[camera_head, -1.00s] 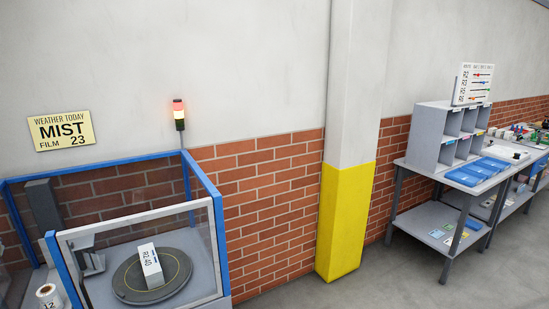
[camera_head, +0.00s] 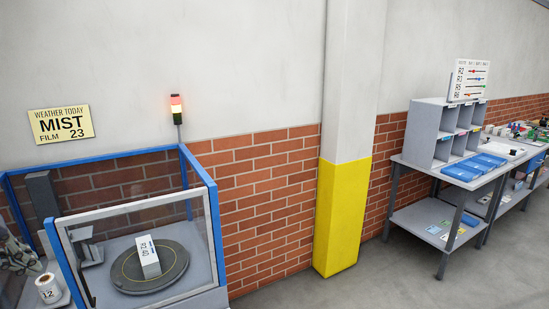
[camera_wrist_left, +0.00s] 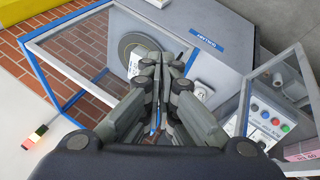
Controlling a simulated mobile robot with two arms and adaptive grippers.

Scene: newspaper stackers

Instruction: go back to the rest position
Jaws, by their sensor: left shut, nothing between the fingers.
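My left gripper (camera_wrist_left: 158,75) is shut and empty in the left wrist view, with its fingers together above the blue-framed machine. In the head view, part of my left gripper (camera_head: 14,250) shows at the left edge, beside the machine. My right gripper is not in view.
The blue-framed enclosure (camera_head: 216,235) has clear panels and a round turntable (camera_head: 178,272) bearing a white box (camera_head: 148,257). A label roll (camera_head: 48,288) sits at its left. A yellow-based pillar (camera_head: 340,215) and a grey table (camera_head: 425,218) stand right. Open floor lies between.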

